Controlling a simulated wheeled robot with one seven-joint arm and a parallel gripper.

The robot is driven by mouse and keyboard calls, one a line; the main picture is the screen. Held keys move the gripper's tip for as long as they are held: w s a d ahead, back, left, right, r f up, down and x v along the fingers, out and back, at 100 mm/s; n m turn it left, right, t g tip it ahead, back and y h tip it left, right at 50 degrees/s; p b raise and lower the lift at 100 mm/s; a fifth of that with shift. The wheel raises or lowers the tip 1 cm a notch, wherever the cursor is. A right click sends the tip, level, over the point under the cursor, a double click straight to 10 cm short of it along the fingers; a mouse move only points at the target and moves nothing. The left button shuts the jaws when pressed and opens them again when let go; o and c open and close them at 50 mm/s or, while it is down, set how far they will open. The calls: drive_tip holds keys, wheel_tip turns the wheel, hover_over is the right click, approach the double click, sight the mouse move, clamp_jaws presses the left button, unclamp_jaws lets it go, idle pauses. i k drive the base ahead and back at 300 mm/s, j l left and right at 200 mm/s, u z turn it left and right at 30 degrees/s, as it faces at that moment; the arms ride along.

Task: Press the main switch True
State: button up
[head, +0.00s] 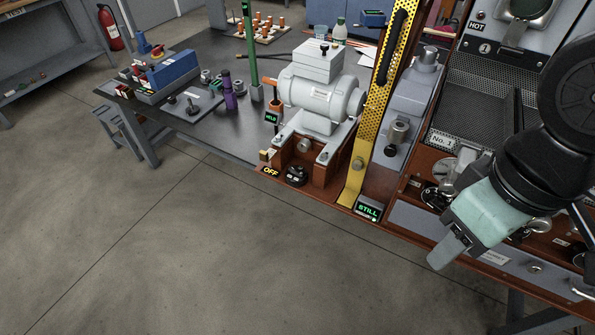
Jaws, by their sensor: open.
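A small sign reading OFF (270,171) sits at the front edge of the brown machine base, left of centre. Next to it is a black knob or switch (296,176), which looks like the main switch, though its own marking is too small to read. My gripper (446,252), pale green with grey fingers, hangs at the right in front of the machine's front panel, well to the right of the switch and apart from it. It is open and nothing shows between its fingers, though the far finger is mostly hidden.
A lit STILL display (367,210) stands at the foot of a yellow perforated guard (390,65), between gripper and switch. A grey motor (322,93) rises behind the switch. A dark workbench (200,65) with tools is at the left. The floor in front (180,260) is clear.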

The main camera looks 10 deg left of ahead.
sight(296, 172)
drive_tip(key=i+j, duration=0.15)
drive_tip(key=j, duration=0.2)
drive_tip(key=i+j, duration=0.15)
drive_tip(key=j, duration=0.25)
drive_tip(key=i+j, duration=0.15)
drive_tip(key=j, duration=0.2)
drive_tip(key=i+j, duration=0.2)
drive_tip(key=j, duration=0.15)
drive_tip(key=i+j, duration=0.15)
drive_tip(key=j, duration=0.2)
